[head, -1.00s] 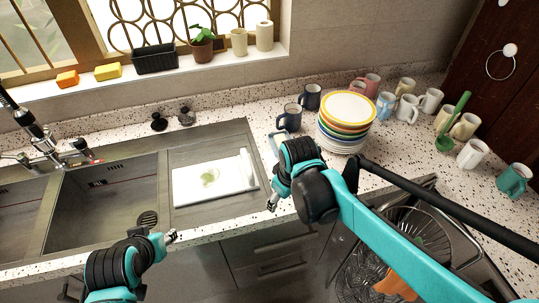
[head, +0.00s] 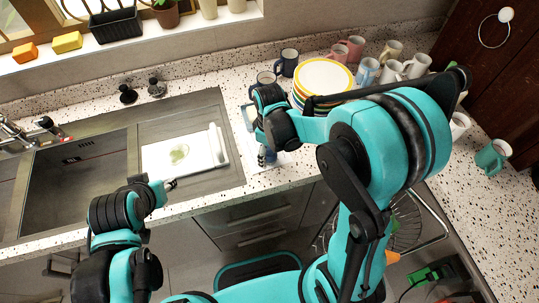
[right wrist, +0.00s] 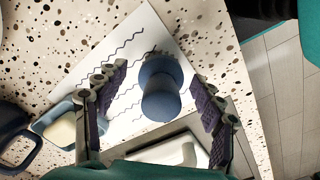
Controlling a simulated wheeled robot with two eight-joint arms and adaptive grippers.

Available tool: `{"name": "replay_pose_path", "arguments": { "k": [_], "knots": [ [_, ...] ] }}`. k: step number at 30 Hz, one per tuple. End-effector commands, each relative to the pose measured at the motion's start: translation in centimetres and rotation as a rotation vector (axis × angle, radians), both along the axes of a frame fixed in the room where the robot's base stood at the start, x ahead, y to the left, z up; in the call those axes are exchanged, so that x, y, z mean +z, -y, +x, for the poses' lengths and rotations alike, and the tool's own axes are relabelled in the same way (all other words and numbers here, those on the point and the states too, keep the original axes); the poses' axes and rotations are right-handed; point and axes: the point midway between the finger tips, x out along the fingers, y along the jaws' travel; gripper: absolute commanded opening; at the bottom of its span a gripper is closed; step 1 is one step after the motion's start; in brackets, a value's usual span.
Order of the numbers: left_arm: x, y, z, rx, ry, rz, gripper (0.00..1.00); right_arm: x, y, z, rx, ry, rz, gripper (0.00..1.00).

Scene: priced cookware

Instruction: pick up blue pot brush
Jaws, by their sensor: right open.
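The blue pot brush (right wrist: 161,92) stands on a white sheet with wavy lines (right wrist: 140,42) in the right wrist view. Its rounded blue top faces the camera. My right gripper (right wrist: 160,84) is open, with one finger on each side of the brush and a gap visible on both sides. In the head view, a small part of the brush (head: 267,156) shows below my right gripper (head: 262,138) near the counter's front edge. My left gripper (head: 170,184) is over the front of the sink counter, too small to tell its opening.
A dish with a pale bar (right wrist: 60,128) and a dark mug (right wrist: 14,150) are at the left of the wrist view. Stacked plates (head: 324,76) and several mugs stand behind my right arm.

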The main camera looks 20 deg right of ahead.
Motion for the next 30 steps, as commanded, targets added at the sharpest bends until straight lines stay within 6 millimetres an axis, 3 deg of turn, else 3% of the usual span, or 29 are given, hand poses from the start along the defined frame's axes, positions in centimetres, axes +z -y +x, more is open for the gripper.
{"name": "replay_pose_path", "arguments": {
  "k": [8, 14, 24, 30],
  "knots": [
    [0.0, 0.0, 0.0, 0.000, 0.000, 0.000, 0.40, -0.3, 0.0, 0.0, -0.001, 0.000, 0.000, 0.66],
    [0.0, 0.0, 0.0, 0.000, 0.000, 0.000, 0.40, -0.2, 0.0, 0.0, -0.001, 0.000, 0.000, 0.14],
    [0.1, 0.0, 0.0, 0.000, 0.000, 0.000, 0.40, -0.1, 0.0, 0.0, -0.001, 0.000, 0.000, 0.14],
    [0.8, 0.0, 0.0, 0.000, 0.000, 0.000, 0.40, 1.7, 0.0, 0.0, -0.001, 0.000, 0.000, 0.14]
  ]
}}
